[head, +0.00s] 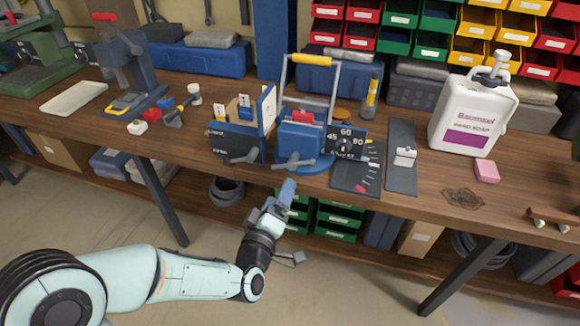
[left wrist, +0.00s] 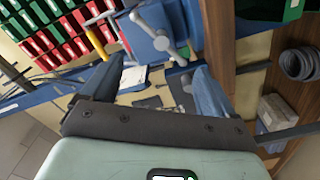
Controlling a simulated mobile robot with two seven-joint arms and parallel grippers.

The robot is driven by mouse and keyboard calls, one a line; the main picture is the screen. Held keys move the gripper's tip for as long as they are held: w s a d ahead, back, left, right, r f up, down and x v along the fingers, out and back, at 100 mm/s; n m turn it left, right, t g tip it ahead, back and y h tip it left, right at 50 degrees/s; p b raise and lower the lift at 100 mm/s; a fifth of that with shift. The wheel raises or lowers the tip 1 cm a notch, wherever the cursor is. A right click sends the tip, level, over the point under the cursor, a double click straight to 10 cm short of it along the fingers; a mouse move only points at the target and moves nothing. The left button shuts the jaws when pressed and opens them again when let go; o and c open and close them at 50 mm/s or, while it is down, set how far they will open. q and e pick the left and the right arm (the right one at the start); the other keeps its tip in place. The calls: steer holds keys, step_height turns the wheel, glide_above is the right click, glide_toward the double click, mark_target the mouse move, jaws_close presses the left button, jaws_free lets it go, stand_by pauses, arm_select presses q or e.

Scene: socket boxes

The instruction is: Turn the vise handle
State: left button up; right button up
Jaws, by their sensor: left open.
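A blue vise (head: 300,141) stands on the wooden bench, with a grey bar handle (head: 295,164) on its front near the bench edge. My left gripper (head: 286,190) is just below and in front of this handle, apart from it. In the left wrist view my left gripper (left wrist: 157,88) is open and empty, its two blue fingers spread. The grey vise handle (left wrist: 163,43) shows beyond the fingertips, in front of the blue vise body (left wrist: 150,17). My right gripper is not in view.
A white soap bottle (head: 470,115) stands farther right. Green bins (head: 338,221) sit below the bench (head: 430,195).

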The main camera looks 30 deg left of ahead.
mark_target(292, 167)
arm_select(q)
steer(key=x, duration=1.1)
steer(key=shift+w, duration=0.35)
steer(key=shift+c, duration=0.3)
